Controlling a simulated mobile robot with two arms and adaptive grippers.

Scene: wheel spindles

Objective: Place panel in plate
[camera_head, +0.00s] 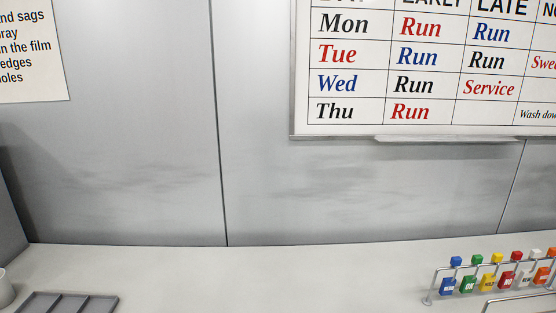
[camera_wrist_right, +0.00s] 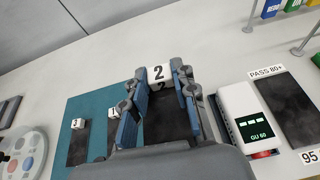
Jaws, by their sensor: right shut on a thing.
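In the right wrist view my right gripper (camera_wrist_right: 164,84) is shut on a dark panel (camera_wrist_right: 160,122) between its fingers. The fingers hide its sides and the gripper body hides its lower end. A white tag (camera_wrist_right: 159,72) marked 2 stands at the far end of the panel, with a dimmer 2 just below it. A teal mat (camera_wrist_right: 88,108) lies to the left with dark panels (camera_wrist_right: 78,150) tagged 3 and 1. I cannot tell for sure which thing is the plate. My left gripper is in neither view.
A round palette (camera_wrist_right: 22,155) lies at left. The head view shows a bottle rack (camera_head: 468,283) at right, a grey tray (camera_head: 68,301) at left and bare table between.

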